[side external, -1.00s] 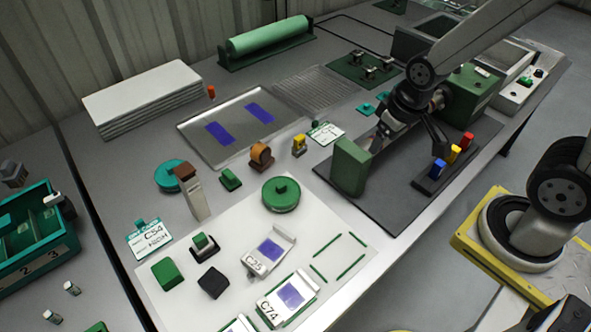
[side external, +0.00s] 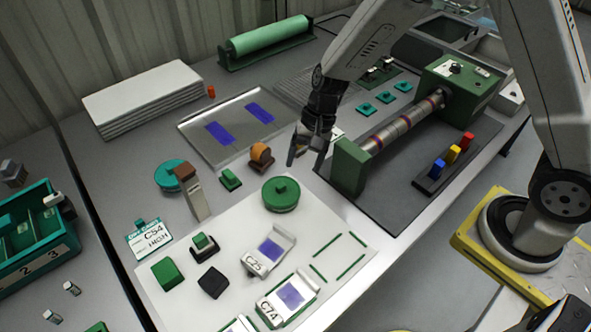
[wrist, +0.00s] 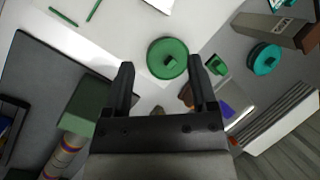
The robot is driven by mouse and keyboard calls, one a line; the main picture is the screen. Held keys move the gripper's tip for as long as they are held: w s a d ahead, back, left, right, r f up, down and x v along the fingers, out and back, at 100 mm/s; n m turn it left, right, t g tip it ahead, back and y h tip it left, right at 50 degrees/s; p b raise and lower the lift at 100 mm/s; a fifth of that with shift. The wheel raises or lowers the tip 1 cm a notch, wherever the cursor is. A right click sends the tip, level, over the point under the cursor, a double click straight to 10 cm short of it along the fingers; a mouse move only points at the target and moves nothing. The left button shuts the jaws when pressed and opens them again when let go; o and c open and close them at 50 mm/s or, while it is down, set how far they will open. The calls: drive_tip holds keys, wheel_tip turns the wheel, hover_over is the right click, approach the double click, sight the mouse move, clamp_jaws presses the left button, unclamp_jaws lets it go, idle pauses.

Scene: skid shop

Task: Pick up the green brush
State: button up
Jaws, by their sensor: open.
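Several green items lie on the bench, and I cannot tell for sure which is the brush. A small green block with a raised top (side external: 231,179) sits behind the white mat; it also shows in the wrist view (wrist: 216,65), just right of my right finger. A green block on a dark base (side external: 204,245) and a plain green block (side external: 167,273) are on the mat's left side. My gripper (side external: 305,158) is open and empty, pointing down above the bench between the green post and the brown roll. It also shows in the wrist view (wrist: 161,66).
A round green knobbed disc (side external: 280,195) lies in front of my gripper. A tall brown-topped block (side external: 192,195), a teal disc (side external: 169,175) and a brown roll (side external: 261,158) stand nearby. The green-ended roller machine (side external: 352,165) is at right.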

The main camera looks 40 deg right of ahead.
drive_tip(key=w+a+f+m+y, duration=0.45)
drive_tip(key=w+a+f, duration=0.2)
drive_tip(key=a, duration=0.35)
drive_tip(key=m+y, duration=0.4)
drive_tip(key=m, duration=0.1)
approach(202, 235)
drive_tip(key=a, duration=0.2)
drive_tip(key=shift+s+a+f+m+t+y, duration=0.1)
drive_tip(key=shift+a+f+m+t+y, duration=0.1)
drive_tip(key=shift+f, duration=0.2)
drive_tip(key=shift+s+a+f+m+t+y, duration=0.1)
drive_tip(key=shift+a+f+m, duration=0.05)
drive_tip(key=shift+a+f, duration=0.15)
drive_tip(key=shift+x, duration=1.3)
drive_tip(key=shift+f, duration=0.15)
drive_tip(key=shift+x, duration=2.45)
